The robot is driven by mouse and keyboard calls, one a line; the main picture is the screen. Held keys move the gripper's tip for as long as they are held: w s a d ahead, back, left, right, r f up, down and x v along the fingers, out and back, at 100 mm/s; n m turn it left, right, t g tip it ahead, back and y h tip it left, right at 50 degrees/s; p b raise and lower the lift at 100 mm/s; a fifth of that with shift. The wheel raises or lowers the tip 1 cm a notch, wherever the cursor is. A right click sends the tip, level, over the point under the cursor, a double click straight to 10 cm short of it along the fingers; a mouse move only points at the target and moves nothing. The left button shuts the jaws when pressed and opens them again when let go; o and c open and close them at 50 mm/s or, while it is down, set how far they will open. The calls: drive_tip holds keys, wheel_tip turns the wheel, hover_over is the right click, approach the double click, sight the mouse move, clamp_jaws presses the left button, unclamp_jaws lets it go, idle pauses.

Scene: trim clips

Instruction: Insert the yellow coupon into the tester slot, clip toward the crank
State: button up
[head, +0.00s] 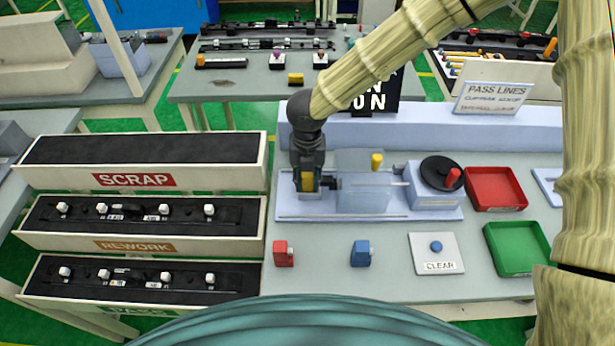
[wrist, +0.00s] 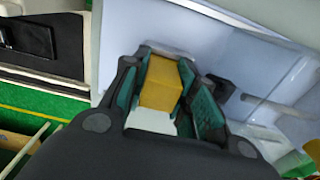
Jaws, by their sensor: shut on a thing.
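My gripper (head: 307,188) points down at the left end of the tester (head: 400,213) and is shut on the yellow coupon (head: 308,180). In the wrist view the yellow coupon (wrist: 162,84) sits between both fingers of my gripper (wrist: 168,100), with a pale surface beneath it. A small dark piece shows just right of the gripper in both views; I cannot tell whether it is the coupon's clip or part of the tester.
A red coupon (head: 284,254) and a blue coupon (head: 361,253) stand at the front of the bench, left of the CLEAR button plate (head: 436,254). Red (head: 496,188) and green (head: 518,248) trays lie to the right. SCRAP (head: 150,180) and REWORK (head: 140,245) bins stand left.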

drive_tip(key=shift+f, duration=0.15)
idle(0.4)
drive_tip(key=o, duration=1.1)
wheel_tip(320, 180, up, 12)
